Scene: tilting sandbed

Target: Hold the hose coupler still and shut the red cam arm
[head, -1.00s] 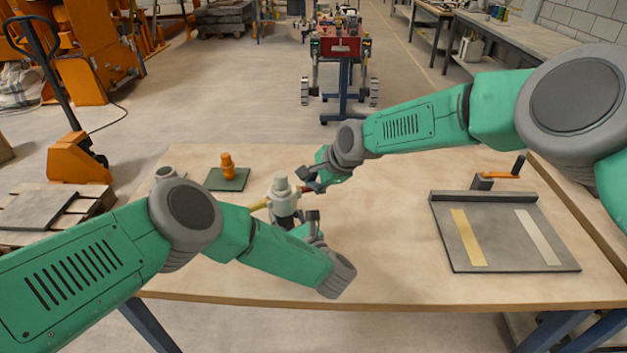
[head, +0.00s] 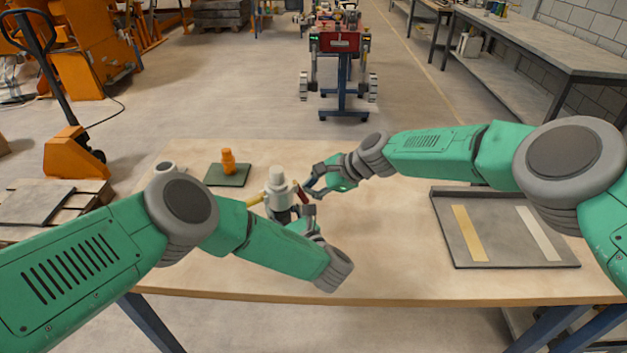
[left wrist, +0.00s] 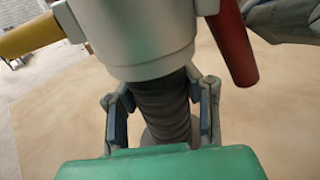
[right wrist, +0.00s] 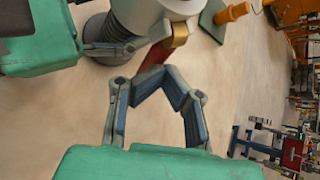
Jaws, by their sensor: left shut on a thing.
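The hose coupler (head: 278,184), a pale grey body with a brass-yellow arm (head: 254,199) on its left and a red cam arm (head: 301,191) on its right, stands upright on the bench. My left gripper (left wrist: 160,105) is shut on the dark ribbed hose (left wrist: 162,105) below the coupler body. The red cam arm slopes down and outward in the left wrist view (left wrist: 233,45). My right gripper (right wrist: 166,76) has its fingertips drawn together close beside the red arm (right wrist: 153,62); whether they touch it is unclear. One finger hides part of the arm.
A dark green plate (head: 236,174) with an orange fitting (head: 228,160) lies behind the coupler, near a grey-white ring-shaped part (head: 165,168). A grey tray (head: 500,257) with yellow and white strips lies at the right.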

